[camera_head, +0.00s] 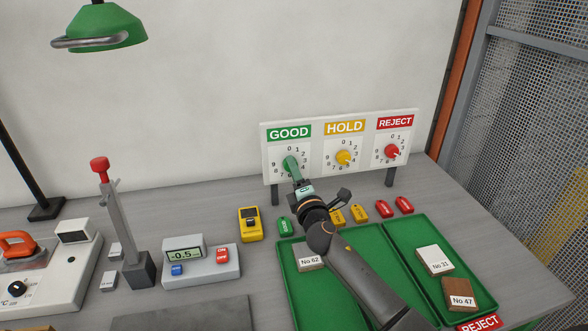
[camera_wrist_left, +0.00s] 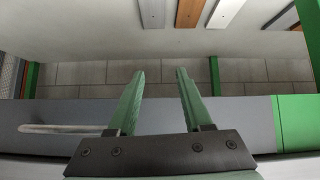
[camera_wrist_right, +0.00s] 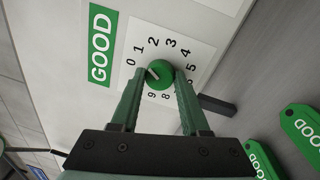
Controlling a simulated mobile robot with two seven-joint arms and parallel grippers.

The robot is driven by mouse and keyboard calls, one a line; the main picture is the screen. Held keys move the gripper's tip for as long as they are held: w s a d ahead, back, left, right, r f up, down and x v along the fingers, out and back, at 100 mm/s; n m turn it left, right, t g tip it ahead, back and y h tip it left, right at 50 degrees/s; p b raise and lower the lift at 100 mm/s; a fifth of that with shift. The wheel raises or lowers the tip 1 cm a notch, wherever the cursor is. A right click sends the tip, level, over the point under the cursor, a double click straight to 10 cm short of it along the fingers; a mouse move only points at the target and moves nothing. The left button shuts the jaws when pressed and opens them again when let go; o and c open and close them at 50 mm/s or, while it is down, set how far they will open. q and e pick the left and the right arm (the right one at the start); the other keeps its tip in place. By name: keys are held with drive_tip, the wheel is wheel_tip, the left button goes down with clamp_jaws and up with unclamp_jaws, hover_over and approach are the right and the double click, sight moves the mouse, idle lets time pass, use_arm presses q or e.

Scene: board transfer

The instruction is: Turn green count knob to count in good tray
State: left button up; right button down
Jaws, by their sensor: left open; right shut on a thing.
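The green count knob (camera_wrist_right: 160,75) sits on a dial under the GOOD label (camera_wrist_right: 100,45) on a white upright panel (camera_head: 270,160). My right gripper (camera_wrist_right: 158,85) is shut on the knob, with a finger on each side. The knob's white pointer faces roughly toward 0 in the right wrist view. In the head view, my right gripper (camera_head: 291,166) partly hides this knob. The left green tray (camera_head: 290,285) holds a board marked No 62 (camera_head: 310,262); my right arm hides part of the trays, and no GOOD tray label is visible. My left gripper (camera_wrist_left: 158,100) is open and empty.
The panel also carries a yellow HOLD knob (camera_head: 343,157) and a red REJECT knob (camera_head: 392,151). The right green tray (camera_head: 400,240) holds boards No 31 (camera_head: 434,260) and No 47 (camera_head: 459,294). Coloured tags, a yellow meter (camera_head: 250,224) and a scale-like box (camera_head: 200,265) stand nearby.

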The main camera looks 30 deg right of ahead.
drive_tip(key=shift+r+n, duration=0.1)
drive_tip(key=shift+n, duration=0.2)
drive_tip(key=shift+c, duration=2)
unclamp_jaws()
drive_tip(key=b+v, duration=0.1)
drive_tip(key=v, duration=1.1)
drive_tip(key=shift+s, duration=0.2)
drive_tip(key=shift+s, duration=0.1)
